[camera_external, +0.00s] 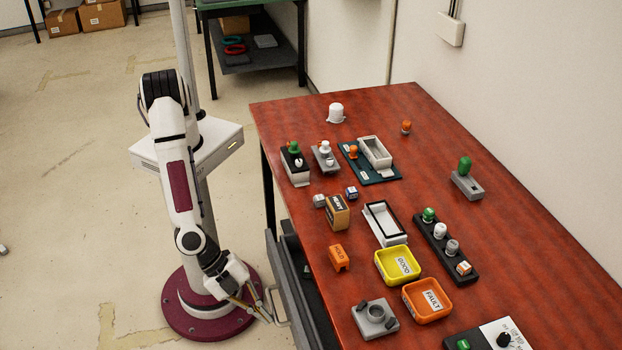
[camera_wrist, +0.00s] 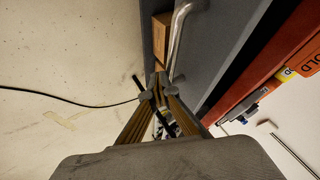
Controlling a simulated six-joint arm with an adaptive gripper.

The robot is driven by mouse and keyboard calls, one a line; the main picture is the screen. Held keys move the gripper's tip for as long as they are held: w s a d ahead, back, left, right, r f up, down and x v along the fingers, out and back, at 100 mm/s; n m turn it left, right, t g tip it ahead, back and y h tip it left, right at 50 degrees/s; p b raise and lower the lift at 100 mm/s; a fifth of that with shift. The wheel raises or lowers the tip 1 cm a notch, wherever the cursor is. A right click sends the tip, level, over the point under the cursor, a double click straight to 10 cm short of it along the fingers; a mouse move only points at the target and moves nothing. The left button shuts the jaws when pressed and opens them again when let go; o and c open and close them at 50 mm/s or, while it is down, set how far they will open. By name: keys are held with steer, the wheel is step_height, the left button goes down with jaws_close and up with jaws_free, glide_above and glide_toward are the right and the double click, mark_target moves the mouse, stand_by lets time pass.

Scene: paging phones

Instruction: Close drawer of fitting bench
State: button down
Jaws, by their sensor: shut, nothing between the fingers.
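The fitting bench (camera_external: 345,245) has a red-brown top. Its grey drawer (camera_external: 284,281) sticks out below the left edge of the top, so it stands open at least partly. A pale metal handle (camera_external: 277,306) is on the drawer's outer side. My gripper (camera_external: 266,317) is low beside the handle, with its fingers together and empty. In the wrist view my gripper (camera_wrist: 161,92) points toward the handle bar (camera_wrist: 179,40), with the grey drawer front (camera_wrist: 222,40) to the right. I cannot tell whether the fingers touch the handle.
The bench top carries a yellow GOOD tray (camera_external: 384,272), an orange FAULT tray (camera_external: 411,304), an orange HOLD block (camera_external: 338,258) and several small parts. A black cable (camera_wrist: 80,101) crosses the floor in the wrist view.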

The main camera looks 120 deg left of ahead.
steer(key=w+a, duration=0.6)
steer(key=shift+w+a, duration=0.15)
stand_by(0.3)
steer(key=shift+s+d+f, duration=0.1)
steer(key=shift+s+d, duration=0.2)
steer(key=s+d+r, duration=0.3)
steer(key=s+r, duration=0.4)
steer(key=s, duration=0.1)
steer(key=shift+s, duration=0.4)
stand_by(0.8)
steer(key=shift+m, duration=0.3)
